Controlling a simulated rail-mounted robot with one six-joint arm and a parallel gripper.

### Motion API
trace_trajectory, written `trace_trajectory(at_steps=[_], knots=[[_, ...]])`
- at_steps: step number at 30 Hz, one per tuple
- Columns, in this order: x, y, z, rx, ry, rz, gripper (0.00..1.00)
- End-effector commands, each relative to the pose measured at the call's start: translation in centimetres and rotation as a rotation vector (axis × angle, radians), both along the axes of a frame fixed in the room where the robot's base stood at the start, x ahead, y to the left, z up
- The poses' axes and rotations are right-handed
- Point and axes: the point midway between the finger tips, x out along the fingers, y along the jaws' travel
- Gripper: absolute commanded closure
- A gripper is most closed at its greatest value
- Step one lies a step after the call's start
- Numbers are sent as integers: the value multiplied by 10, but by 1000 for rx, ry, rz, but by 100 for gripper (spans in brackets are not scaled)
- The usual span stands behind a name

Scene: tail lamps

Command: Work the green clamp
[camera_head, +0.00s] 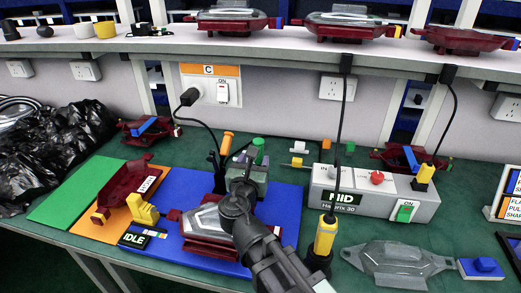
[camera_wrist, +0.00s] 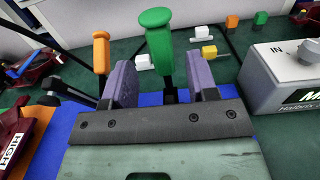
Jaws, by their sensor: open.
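The green clamp's upright handle (camera_wrist: 158,45) stands in the middle of the wrist view, with its dark base partly hidden behind my gripper. Its green top (camera_head: 259,145) also shows in the head view, just beyond my gripper (camera_head: 250,168). In the wrist view my gripper (camera_wrist: 161,80) is open, with one purple finger on each side of the handle. A gap shows between the handle and each finger. An orange-handled clamp (camera_wrist: 101,52) stands to the left, outside the left finger; it also shows in the head view (camera_head: 226,144).
A red lamp housing (camera_head: 206,222) sits on the blue mat (camera_head: 287,207) below my arm. A grey box (camera_head: 335,197) with knob and green switch stands to the right. A yellow block (camera_head: 142,209) and another red housing (camera_head: 127,188) are left. A shelf overhangs behind.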

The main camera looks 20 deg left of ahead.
Motion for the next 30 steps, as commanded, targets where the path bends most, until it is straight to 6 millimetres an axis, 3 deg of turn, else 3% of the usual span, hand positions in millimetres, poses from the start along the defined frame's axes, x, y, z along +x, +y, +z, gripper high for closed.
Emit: trace_trajectory(at_steps=[3, 9, 18, 28, 30], knots=[[32, 4, 0, 1, 0, -4, 47], [65, 5, 0, 2, 1, -2, 47], [70, 4, 0, 3, 1, -2, 47], [69, 4, 0, 3, 1, -2, 96], [69, 4, 0, 3, 1, -2, 100]])
